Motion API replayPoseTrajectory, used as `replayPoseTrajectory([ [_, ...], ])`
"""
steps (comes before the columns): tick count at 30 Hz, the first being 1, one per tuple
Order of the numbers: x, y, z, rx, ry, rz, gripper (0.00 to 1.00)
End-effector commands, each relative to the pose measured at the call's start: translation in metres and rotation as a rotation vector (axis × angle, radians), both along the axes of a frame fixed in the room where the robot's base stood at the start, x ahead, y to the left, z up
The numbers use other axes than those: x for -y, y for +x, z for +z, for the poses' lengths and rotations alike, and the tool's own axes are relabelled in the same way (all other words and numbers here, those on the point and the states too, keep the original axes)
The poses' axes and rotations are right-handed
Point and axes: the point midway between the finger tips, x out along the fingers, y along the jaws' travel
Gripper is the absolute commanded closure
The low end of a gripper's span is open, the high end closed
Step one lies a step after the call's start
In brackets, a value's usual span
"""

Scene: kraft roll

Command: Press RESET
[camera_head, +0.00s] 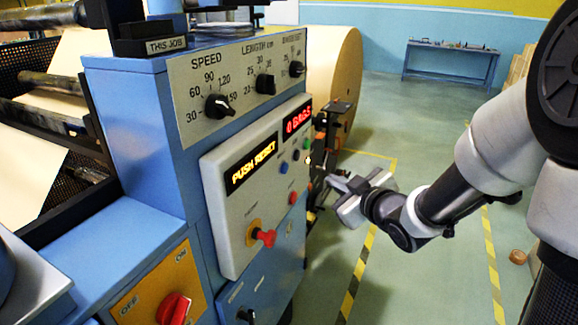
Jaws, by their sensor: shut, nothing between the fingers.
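The blue machine's grey control panel (225,175) faces right. Its left display (251,166) reads PUSH RESET in yellow, and its right display (297,120) reads 0 BAGS in red. Below them are small buttons, including a blue button (283,168), a red button (293,197) and a dark button (296,155). Their labels are too small to read, so I cannot tell which is RESET. My gripper (335,184) is shut and empty, just right of the panel's button side. It appears apart from the buttons, though the exact gap is hard to tell.
A red knob on a yellow plate (262,235) sticks out low on the panel. A red OFF/ON switch (173,308) is at the lower left. Three black dials, including SPEED (219,106), sit above. A big paper roll (335,75) stands behind. The floor at right is mostly clear.

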Motion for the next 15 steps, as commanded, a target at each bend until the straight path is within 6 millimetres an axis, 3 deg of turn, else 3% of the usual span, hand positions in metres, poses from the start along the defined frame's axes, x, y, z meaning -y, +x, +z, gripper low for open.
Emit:
replayPoseTrajectory([
  [8,-0.002,0.001,0.000,-0.001,-0.001,-0.002,1.00],
  [15,-0.024,0.009,-0.002,0.000,-0.002,0.001,1.00],
])
